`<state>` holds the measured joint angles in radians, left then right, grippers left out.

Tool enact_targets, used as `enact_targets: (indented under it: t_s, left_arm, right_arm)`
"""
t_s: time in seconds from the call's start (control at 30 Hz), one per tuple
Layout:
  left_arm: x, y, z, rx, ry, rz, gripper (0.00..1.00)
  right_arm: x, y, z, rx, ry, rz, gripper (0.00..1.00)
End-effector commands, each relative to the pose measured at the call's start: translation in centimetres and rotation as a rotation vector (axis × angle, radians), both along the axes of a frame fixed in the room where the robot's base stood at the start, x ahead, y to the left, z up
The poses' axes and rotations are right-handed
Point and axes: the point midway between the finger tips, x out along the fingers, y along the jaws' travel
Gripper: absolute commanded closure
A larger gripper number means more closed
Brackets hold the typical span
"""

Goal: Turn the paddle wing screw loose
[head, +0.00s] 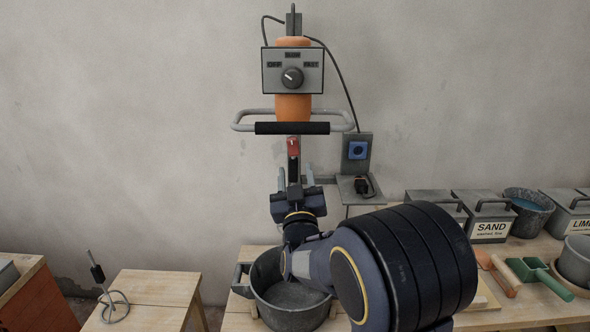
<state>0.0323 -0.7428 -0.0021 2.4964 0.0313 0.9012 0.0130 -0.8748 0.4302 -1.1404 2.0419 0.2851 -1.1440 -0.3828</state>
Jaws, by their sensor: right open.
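An orange mixer (293,108) with a grey control box (293,78) hangs against the wall. Below its grey handle loop (240,116) is a small red part (293,146) over a dark shank. The red part may be the wing screw; its wings are too small to make out. My right gripper (296,177) is open and points up, just below the red part, its two fingers apart on either side of the mixer's line. I cannot tell whether it touches the shank. My left gripper is out of view.
A grey bucket (258,278) stands on the wooden bench below my right arm. A loose paddle (113,303) lies on a stool at left. A cable runs to a blue socket (358,150).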

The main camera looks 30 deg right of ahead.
Motion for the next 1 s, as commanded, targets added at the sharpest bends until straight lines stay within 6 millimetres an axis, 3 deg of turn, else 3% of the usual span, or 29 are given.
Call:
enact_targets:
  t_s: [0.47,0.57,0.67,0.8,0.87,1.0]
  left_arm:
    - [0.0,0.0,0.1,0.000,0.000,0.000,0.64]
    - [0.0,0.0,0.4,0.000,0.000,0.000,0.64]
    - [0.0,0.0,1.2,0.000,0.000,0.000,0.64]
    - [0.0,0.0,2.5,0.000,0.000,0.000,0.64]
    - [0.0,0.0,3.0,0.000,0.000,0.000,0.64]
    - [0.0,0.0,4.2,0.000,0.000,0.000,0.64]
  right_arm:
    - [0.0,-0.1,-0.2,0.011,0.007,0.002,0.55]
    - [0.0,-1.0,-1.8,0.101,0.071,0.025,0.55]
    - [-0.6,-1.6,-5.4,0.301,0.210,0.091,0.55]
    - [-3.8,0.9,-9.7,0.644,0.451,0.269,0.55]
    - [-6.1,3.0,-10.4,0.758,0.551,0.359,0.55]
    - [-13.3,8.2,-10.2,0.917,0.784,0.540,0.55]
